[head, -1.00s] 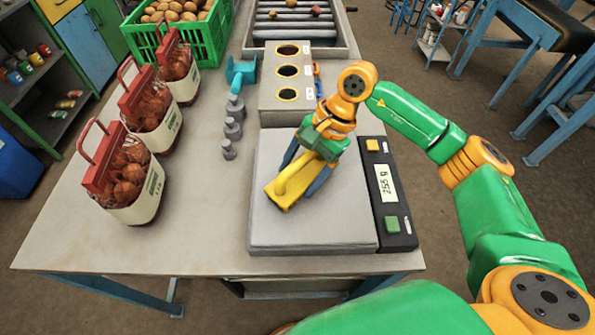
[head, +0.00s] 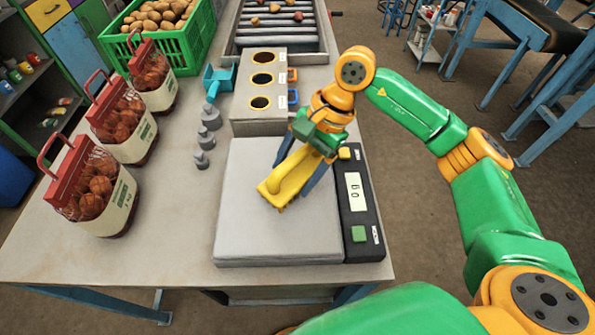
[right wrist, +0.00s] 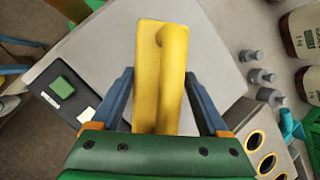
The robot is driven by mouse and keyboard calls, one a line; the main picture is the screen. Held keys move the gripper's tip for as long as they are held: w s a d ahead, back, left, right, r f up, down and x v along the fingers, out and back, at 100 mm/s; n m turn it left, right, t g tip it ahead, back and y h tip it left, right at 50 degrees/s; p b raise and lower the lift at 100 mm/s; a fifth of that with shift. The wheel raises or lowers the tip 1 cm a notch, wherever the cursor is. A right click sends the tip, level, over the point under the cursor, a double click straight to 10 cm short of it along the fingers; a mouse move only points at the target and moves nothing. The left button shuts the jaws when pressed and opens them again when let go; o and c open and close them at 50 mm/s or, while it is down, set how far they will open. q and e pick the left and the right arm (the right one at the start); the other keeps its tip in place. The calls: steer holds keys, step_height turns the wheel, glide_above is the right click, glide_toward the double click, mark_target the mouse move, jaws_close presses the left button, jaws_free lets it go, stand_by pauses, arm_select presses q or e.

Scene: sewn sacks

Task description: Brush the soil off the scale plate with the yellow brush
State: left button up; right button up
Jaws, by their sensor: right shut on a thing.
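My right gripper (head: 298,172) is shut on the yellow brush (head: 281,187) over the right part of the grey scale plate (head: 250,215). In the right wrist view, the brush (right wrist: 160,60) lies between the two blue fingers, its handle toward the camera, with the plate (right wrist: 110,45) behind it. Its bristles are hidden, and I cannot tell whether it touches the plate. I make out no soil on the visible plate surface. The scale's display (head: 354,192) seems to read 0 g. My left gripper is not in view.
Several grey weights (head: 206,138) and a blue scoop (head: 218,80) stand left of the scale. A box with three holes (head: 262,82) stands behind it. Potato sacks (head: 100,190) line the table's left side. A green crate (head: 170,45) stands at the back left.

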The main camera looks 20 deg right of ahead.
mark_target(297, 158)
steer(key=shift+a+r, duration=0.15)
steer(key=shift+r, duration=0.5)
steer(key=shift+a+p+v, duration=0.15)
steer(key=shift+p+v, duration=0.4)
steer(key=shift+v, duration=0.15)
steer(key=shift+a+p+v, duration=0.15)
steer(key=shift+p+v, duration=0.35)
steer(key=shift+v, duration=0.25)
steer(key=shift+r, duration=0.15)
steer(key=shift+a, duration=0.1)
